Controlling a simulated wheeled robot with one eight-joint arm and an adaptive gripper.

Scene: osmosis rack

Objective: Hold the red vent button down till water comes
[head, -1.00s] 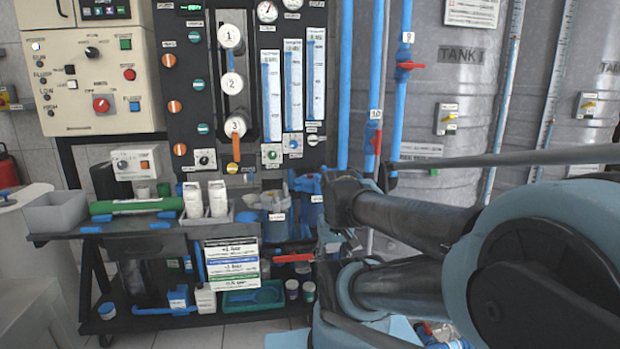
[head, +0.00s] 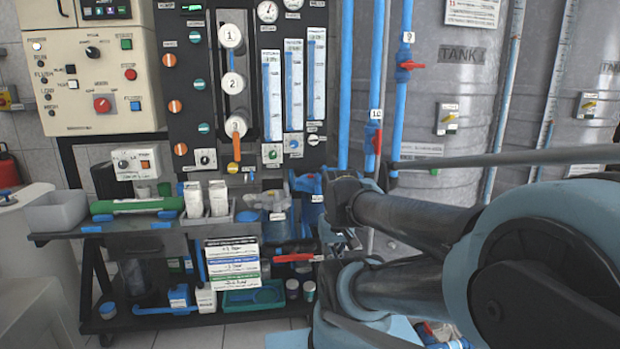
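No water is seen coming out.
A cream control box (head: 85,75) with buttons is at upper left. A shelf (head: 130,228) holds a grey bin (head: 55,211), a green cylinder (head: 130,205) and white bottles. Blue pipes (head: 375,60) with red-handled valves rise beside my arm. Grey tanks (head: 455,120) stand at right.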

